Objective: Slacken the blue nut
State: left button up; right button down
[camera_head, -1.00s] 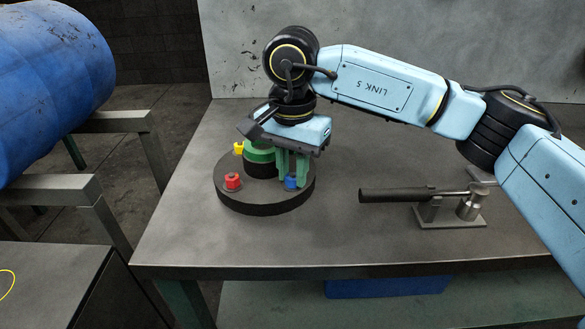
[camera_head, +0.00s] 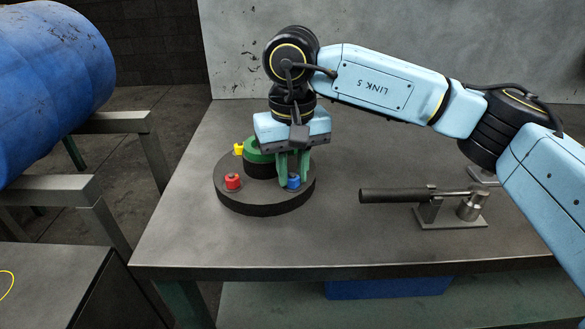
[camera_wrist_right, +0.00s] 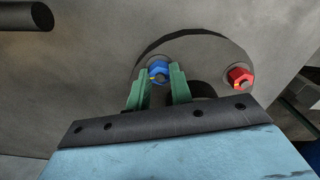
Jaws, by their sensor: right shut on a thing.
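The blue nut (camera_head: 293,182) sits on the right side of a dark round flange (camera_head: 250,205) on the table. My right gripper (camera_head: 293,180) points down over it with green fingers shut on the nut. The right wrist view shows the blue nut (camera_wrist_right: 158,70) between the two fingertips. A red nut (camera_head: 232,181) is at the flange's front left and a yellow nut (camera_head: 239,149) at its back left. The flange's green-topped centre (camera_head: 257,150) is partly hidden by my gripper. My left gripper is not in view.
A lever with a black handle (camera_head: 391,195) stands on a metal base to the right of the flange. A blue drum (camera_head: 50,85) lies on a rack at the left. The table (camera_head: 330,240) is clear in front of the flange.

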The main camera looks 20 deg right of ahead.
aim_at(292, 177)
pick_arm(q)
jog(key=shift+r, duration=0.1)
pick_arm(e)
jog(key=shift+n, duration=0.4)
jog(key=shift+f, duration=0.1)
jog(key=c, duration=1.2)
grip_release()
jog(key=shift+c, duration=0.2)
jog(key=shift+r, duration=0.4)
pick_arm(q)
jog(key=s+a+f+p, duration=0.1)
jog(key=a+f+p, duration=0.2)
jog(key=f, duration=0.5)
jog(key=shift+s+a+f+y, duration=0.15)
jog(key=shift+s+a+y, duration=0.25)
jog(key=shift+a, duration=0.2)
pick_arm(e)
notch_tip(292, 177, up, 13)
jog(key=shift+f, duration=0.15)
pick_arm(q)
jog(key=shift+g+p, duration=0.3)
jog(key=shift+p, duration=0.05)
